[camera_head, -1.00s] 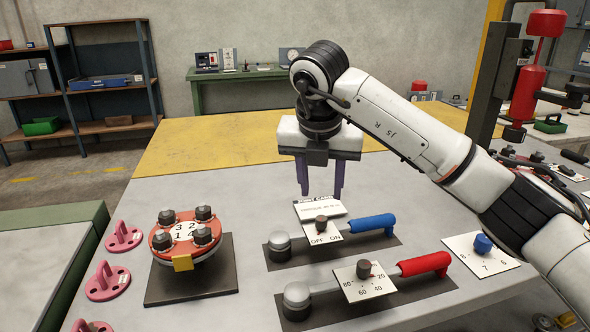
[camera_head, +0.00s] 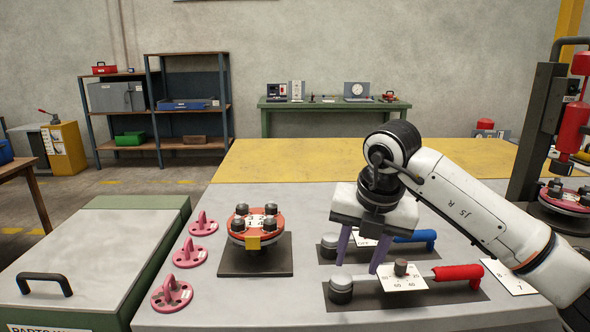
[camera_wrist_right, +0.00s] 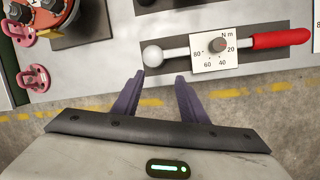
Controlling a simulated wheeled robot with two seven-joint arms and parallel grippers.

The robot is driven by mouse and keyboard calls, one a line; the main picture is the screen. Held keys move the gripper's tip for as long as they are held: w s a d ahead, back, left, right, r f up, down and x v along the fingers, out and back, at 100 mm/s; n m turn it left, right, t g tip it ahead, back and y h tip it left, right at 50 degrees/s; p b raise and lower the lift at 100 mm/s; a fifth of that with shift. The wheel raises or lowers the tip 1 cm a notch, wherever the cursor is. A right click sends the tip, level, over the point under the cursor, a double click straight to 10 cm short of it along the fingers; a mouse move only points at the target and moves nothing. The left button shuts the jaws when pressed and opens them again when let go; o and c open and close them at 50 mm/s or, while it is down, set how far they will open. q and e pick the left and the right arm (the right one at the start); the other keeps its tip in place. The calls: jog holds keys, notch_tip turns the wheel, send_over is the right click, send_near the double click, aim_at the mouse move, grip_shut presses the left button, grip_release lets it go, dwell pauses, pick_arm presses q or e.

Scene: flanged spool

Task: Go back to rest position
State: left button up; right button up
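The orange flanged spool (camera_head: 240,226) stands on a dark square plate (camera_head: 256,268), with dark bolts around its numbered white top. It shows partly at the top left of the right wrist view (camera_wrist_right: 71,20). My right gripper (camera_head: 360,264) hangs fingers-down in front of the tools right of the spool. Its two purple fingers are apart with nothing between them, as the right wrist view also shows (camera_wrist_right: 158,80). A red-handled tool with a dial card (camera_head: 403,283) lies near the fingertips; contact cannot be told. My left gripper is not in view.
A blue-handled tool (camera_head: 415,236) lies behind, partly hidden by my right gripper. Several pink lifting eyes (camera_head: 171,292) line the table's left side. A green-edged cabinet (camera_head: 85,255) stands left. A dark press with a red cylinder (camera_head: 540,130) stands right. The yellow tabletop behind is clear.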

jog(key=s+a+f+n+g+y, duration=0.2)
jog(key=s+a+f+y, duration=0.25)
jog(key=a, duration=0.35)
jog(key=s+a+f+n+g+y, duration=0.1)
jog(key=s+a+f+y, duration=0.2)
jog(key=s+a, duration=0.3)
jog(key=s+a+r+m+y, duration=0.3)
jog(key=s+a+r+y, duration=0.15)
jog(key=a+y, duration=0.45)
jog(key=w+d+m+t+y, duration=0.2)
jog(key=w+d+m+t, duration=0.2)
jog(key=d+m+t, duration=0.55)
jog(key=d+f+m+t+h, duration=0.7)
jog(key=d+f+m+h, duration=0.2)
jog(key=f+m+h, duration=0.45)
jog(key=s+d+f+m+g+h, duration=0.1)
jog(key=s+d+f+m+g, duration=0.2)
jog(key=s+f, duration=0.6)
jog(key=s+d+f+m+g+h, duration=0.2)
jog(key=s+d+f+m+g, duration=0.2)
jog(key=s+f, duration=0.5)
notch_tip(320, 180, down, 4)
jog(key=shift+s+d+r+m+g, duration=0.15)
jog(key=shift+s+d+m+g, duration=0.3)
jog(key=shift+d, duration=0.55)
